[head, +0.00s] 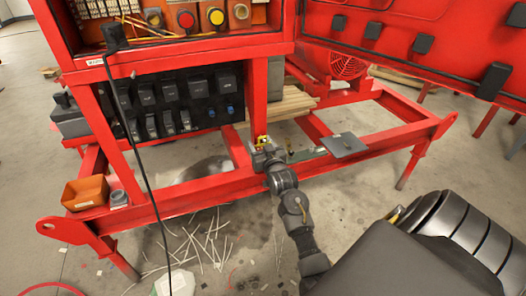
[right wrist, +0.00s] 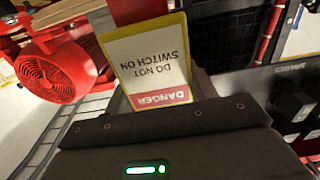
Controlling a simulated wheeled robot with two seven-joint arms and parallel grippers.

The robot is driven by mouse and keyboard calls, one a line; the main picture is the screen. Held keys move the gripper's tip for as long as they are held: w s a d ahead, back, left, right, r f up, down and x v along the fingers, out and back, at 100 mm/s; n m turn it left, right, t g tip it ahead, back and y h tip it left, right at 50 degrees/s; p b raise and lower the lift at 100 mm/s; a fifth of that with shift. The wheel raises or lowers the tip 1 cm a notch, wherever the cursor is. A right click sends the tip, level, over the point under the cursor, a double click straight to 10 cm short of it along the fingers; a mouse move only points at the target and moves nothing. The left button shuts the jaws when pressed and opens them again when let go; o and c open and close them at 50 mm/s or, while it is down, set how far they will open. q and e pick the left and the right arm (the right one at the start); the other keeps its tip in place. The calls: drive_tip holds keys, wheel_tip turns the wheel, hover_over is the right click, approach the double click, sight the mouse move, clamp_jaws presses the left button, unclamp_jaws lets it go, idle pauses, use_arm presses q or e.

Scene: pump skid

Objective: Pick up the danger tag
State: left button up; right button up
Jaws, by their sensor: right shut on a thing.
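The danger tag (right wrist: 148,62) is a white card with a yellow border and a red DANGER band. Its text, DO NOT SWITCH ON, appears upside down in the right wrist view. In the head view the tag (head: 262,141) is a small yellow patch at the foot of the red upright. My right gripper (head: 265,153) is shut on the tag, at the skid's front rail. The tag's lower edge is hidden behind the gripper body in the right wrist view. My left gripper is not in view.
A grey plate (head: 345,144) lies on the rail to the right. A black cable (head: 143,170) hangs in front of the skid. Scraps litter the floor.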

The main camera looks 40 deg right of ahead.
drive_tip(key=shift+r, duration=0.1)
